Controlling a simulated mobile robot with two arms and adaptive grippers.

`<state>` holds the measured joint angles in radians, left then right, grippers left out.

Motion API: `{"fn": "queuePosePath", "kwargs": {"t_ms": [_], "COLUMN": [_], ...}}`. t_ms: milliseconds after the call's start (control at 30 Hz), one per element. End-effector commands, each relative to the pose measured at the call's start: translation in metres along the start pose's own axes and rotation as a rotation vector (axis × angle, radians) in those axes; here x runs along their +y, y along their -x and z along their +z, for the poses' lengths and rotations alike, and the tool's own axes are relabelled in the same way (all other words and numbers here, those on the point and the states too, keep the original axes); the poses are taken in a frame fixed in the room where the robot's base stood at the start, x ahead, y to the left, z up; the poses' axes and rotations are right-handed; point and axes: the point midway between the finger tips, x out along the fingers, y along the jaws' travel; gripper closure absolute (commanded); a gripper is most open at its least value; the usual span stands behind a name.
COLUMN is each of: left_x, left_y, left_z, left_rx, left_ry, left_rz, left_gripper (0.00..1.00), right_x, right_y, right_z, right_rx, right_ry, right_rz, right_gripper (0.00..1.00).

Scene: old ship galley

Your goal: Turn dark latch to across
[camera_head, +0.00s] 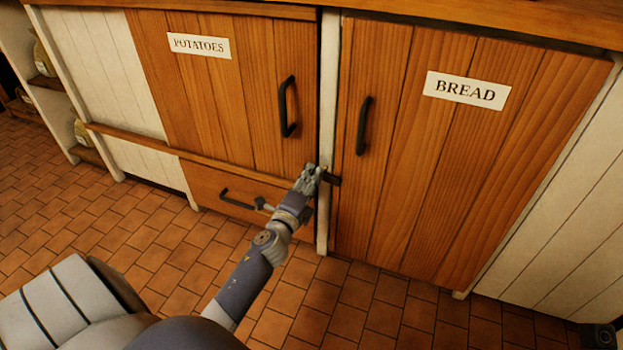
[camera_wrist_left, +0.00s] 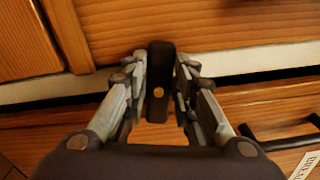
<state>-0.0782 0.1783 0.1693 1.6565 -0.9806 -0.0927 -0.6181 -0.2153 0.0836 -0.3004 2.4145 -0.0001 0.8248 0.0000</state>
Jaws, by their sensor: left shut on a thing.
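The dark latch (camera_head: 333,179) is a short bar at the pale post between the POTATOES and BREAD doors. It lies nearly level, slightly tilted, and its right end reaches over the BREAD door's edge. My left gripper (camera_head: 313,176) is at the latch's left part and hides it there in the head view. In the left wrist view, the latch (camera_wrist_left: 160,100) stands between the fingers of my left gripper (camera_wrist_left: 158,108), crosswise to the pale strip, with a brass-coloured pivot on its face. The gripper is shut on it. My right gripper is not in view.
The BREAD door (camera_head: 440,150) and POTATOES door (camera_head: 215,90) look closed; each has a black handle, (camera_head: 363,126) and (camera_head: 288,106). A drawer with a dark handle (camera_head: 236,200) is below POTATOES, beside my left arm. Tiled floor (camera_head: 385,310) in front is clear.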

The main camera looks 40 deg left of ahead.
Motion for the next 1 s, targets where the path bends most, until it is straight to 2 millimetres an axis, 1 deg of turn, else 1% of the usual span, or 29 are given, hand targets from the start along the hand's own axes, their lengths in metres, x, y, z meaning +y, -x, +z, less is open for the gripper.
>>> {"fn": "queuePosePath", "kwargs": {"t_ms": [200, 400, 700, 967, 1000], "left_x": [0.0038, 0.0052, 0.0059, 0.0059, 0.0059], "left_y": [0.0002, 0.0002, 0.0002, 0.0002, 0.0002], "left_z": [-0.0002, -0.001, -0.0011, -0.0012, -0.0012], "left_rx": [-0.001, 0.0, 0.001, 0.001, 0.001], "left_ry": [0.132, 0.201, 0.234, 0.235, 0.235], "left_rz": [0.002, 0.002, 0.002, 0.002, 0.002], "left_gripper": [0.99, 0.99, 0.99, 0.99, 0.73], "right_x": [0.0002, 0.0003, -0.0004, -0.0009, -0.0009], "right_y": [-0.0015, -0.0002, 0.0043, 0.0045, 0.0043], "right_z": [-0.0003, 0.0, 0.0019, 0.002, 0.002], "right_rx": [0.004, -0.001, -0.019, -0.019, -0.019], "right_ry": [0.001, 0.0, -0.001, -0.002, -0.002], "right_rz": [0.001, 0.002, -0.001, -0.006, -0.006], "right_gripper": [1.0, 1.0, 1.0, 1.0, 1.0]}}
